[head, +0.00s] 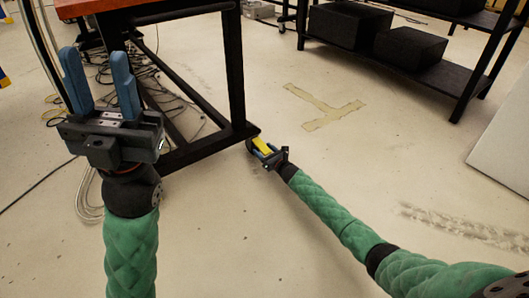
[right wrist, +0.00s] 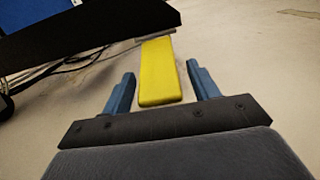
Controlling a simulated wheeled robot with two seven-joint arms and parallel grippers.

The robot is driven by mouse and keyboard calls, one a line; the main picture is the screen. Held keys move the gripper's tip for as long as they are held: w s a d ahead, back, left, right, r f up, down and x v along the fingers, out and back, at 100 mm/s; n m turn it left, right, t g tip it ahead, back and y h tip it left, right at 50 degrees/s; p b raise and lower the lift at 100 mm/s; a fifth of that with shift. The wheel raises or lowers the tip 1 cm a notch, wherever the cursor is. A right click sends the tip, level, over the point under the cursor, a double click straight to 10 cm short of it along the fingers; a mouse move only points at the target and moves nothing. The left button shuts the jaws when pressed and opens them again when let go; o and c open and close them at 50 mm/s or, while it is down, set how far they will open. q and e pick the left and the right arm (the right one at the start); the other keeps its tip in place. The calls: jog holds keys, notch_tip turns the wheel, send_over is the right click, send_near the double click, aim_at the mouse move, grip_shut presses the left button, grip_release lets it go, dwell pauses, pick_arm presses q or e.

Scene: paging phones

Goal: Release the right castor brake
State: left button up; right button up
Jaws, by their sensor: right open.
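The yellow brake lever (head: 263,146) is at the foot of the table's near right leg, low over the floor. In the right wrist view the brake lever (right wrist: 158,72) lies between the two blue fingers, with a gap on each side. My right gripper (head: 266,150) is open around it; the right wrist view shows the same gripper (right wrist: 162,88). The castor (head: 251,146) is mostly hidden behind the gripper and lever. My left gripper (head: 102,85) is raised at the left, fingers up, open and empty.
The table's black frame (head: 236,75) stands directly beyond my right gripper. Loose cables (head: 150,75) lie beneath it. A black shelf (head: 405,30) with dark boxes (head: 408,47) stands at the back right. The floor between, with T-shaped tape (head: 325,110), is clear.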

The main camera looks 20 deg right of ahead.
jog(key=c, duration=1.3)
grip_shut()
